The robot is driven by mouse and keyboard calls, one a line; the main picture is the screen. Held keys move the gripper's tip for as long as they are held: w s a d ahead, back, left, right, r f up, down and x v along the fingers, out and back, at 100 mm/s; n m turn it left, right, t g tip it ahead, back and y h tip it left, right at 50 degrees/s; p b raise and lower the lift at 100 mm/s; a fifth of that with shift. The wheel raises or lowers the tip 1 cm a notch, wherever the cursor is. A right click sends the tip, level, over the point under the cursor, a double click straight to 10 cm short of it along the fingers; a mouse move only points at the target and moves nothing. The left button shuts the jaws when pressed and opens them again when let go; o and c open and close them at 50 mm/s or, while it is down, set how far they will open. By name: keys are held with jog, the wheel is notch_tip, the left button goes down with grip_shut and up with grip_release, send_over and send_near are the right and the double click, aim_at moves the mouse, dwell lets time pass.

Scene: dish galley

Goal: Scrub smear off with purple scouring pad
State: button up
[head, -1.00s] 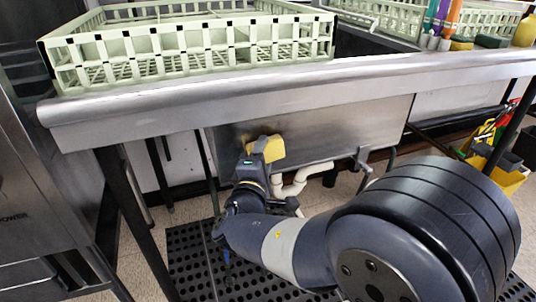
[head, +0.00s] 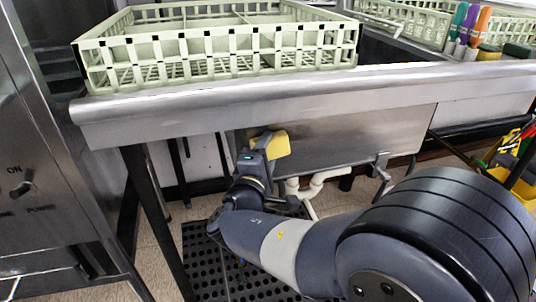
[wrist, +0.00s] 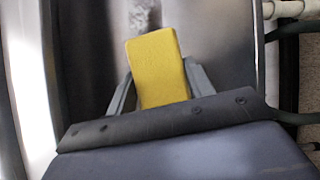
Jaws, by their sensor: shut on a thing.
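My gripper (head: 266,152) is shut on a yellow pad (head: 279,145) in front of the grey metal sink's front wall (head: 350,137), below the counter edge. In the wrist view the gripper's fingers (wrist: 160,88) are on both sides of the yellow pad (wrist: 158,66). The pad is yellow on the faces I see; no purple scouring pad can be made out. A pale grey mottled patch (wrist: 144,14), possibly the smear, shows on the metal just beyond the pad's far end. I cannot tell whether the pad touches the metal.
A pale green dish rack (head: 215,45) stands on the metal counter (head: 230,105) above. Coloured handles (head: 470,25) and sponges (head: 490,52) are at the back right. White pipes (head: 318,180) run under the sink. A counter leg (head: 155,220) and a machine (head: 40,200) stand left.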

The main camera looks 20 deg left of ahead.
aim_at(284, 150)
jog(key=shift+w+d+f+b, duration=0.15)
jog(key=shift+w+d+b, duration=0.3)
jog(key=shift+d+b, duration=0.2)
jog(key=shift+w+d, duration=0.65)
jog(key=shift+d, duration=0.35)
jog(key=shift+w+d, duration=0.6)
jog(key=shift+d, duration=0.5)
jog(key=shift+w+d, duration=0.65)
jog(key=shift+d, duration=0.4)
jog(key=shift+w+d, duration=0.6)
jog(key=shift+d, duration=0.5)
jog(key=shift+a, duration=0.15)
jog(key=shift+s+a, duration=0.3)
jog(key=shift+a, duration=0.35)
jog(key=shift+s+a, duration=0.35)
jog(key=shift+a, duration=0.3)
jog(key=shift+s+a, duration=0.3)
jog(key=shift+a, duration=0.35)
jog(key=shift+s+a, duration=0.65)
jog(key=shift+a, duration=0.35)
jog(key=shift+s+a, duration=0.7)
jog(key=shift+a, duration=0.3)
jog(key=shift+s+a, duration=0.65)
jog(key=shift+a, duration=0.35)
jog(key=shift+d, duration=0.1)
